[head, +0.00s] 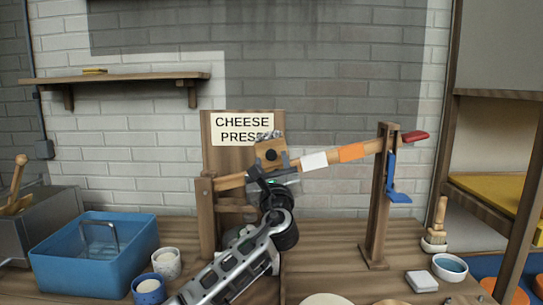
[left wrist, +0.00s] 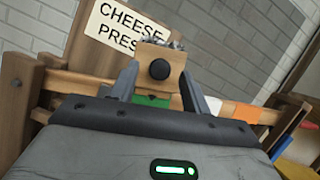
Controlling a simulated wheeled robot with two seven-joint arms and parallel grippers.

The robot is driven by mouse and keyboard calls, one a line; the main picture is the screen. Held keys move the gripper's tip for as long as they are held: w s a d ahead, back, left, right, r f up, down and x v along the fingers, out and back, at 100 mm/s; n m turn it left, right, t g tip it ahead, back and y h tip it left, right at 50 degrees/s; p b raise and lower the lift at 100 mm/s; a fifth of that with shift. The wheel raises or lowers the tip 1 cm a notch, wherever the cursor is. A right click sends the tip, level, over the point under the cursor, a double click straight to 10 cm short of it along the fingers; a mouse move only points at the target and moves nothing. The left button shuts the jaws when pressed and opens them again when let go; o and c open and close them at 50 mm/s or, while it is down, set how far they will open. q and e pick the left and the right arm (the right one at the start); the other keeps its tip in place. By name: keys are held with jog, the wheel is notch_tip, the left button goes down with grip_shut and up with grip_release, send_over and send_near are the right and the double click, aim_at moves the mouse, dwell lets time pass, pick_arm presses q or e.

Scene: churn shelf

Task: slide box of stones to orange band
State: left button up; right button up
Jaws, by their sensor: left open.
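The box of stones (head: 270,153) is a small wooden box with a black knob, sitting on the slanted wooden beam near its left end. Grey stones show at its top. It also shows in the left wrist view (left wrist: 159,80). The orange band (head: 352,152) is on the beam further right and up, past a white band (head: 314,161). It shows partly in the left wrist view (left wrist: 246,112). My left gripper (head: 272,172) is at the box, with its open fingers (left wrist: 160,82) on either side of it. Whether the fingers touch it I cannot tell. My right gripper is not in view.
The beam runs from a left post (head: 206,220) to a right post (head: 379,195) with a blue hook (head: 394,180). A blue tub (head: 95,262) and small cups (head: 166,262) stand left. A brush (head: 437,225) and blue-filled bowl (head: 450,267) stand right.

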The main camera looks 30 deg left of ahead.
aim_at(273, 154)
pick_arm(q)
jog(key=shift+x, duration=1.15)
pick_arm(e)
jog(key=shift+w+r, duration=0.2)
